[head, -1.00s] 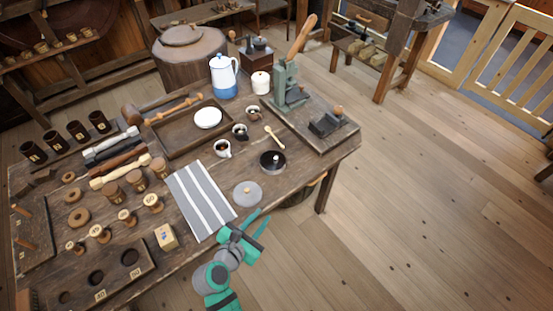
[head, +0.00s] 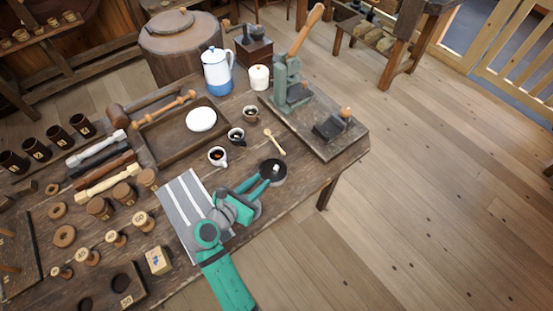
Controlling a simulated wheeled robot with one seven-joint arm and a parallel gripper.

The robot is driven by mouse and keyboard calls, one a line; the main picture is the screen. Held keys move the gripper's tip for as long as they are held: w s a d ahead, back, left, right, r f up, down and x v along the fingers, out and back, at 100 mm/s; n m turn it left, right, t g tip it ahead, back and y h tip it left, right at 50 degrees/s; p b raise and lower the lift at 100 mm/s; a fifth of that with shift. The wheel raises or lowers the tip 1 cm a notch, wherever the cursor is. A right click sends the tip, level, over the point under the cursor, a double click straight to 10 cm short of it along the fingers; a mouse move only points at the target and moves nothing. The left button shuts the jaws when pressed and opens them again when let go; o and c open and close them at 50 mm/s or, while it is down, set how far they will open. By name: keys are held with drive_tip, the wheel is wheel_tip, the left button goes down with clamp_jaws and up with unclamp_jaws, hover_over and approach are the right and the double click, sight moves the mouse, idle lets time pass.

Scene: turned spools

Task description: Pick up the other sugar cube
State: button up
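A small white sugar cube (head: 277,168) sits in a round black dish (head: 279,178) near the front edge of the table. The cube stands clear beyond the fingertips. The height of the fingertips above the dish is hard to tell.
Small cups (head: 217,156) and a wooden spoon (head: 274,141) lie behind the dish. A board with a green press (head: 291,88) stands at the right.

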sight(277, 166)
drive_tip(key=x, duration=1)
drive_tip(key=shift+f, duration=0.2)
clamp_jaws()
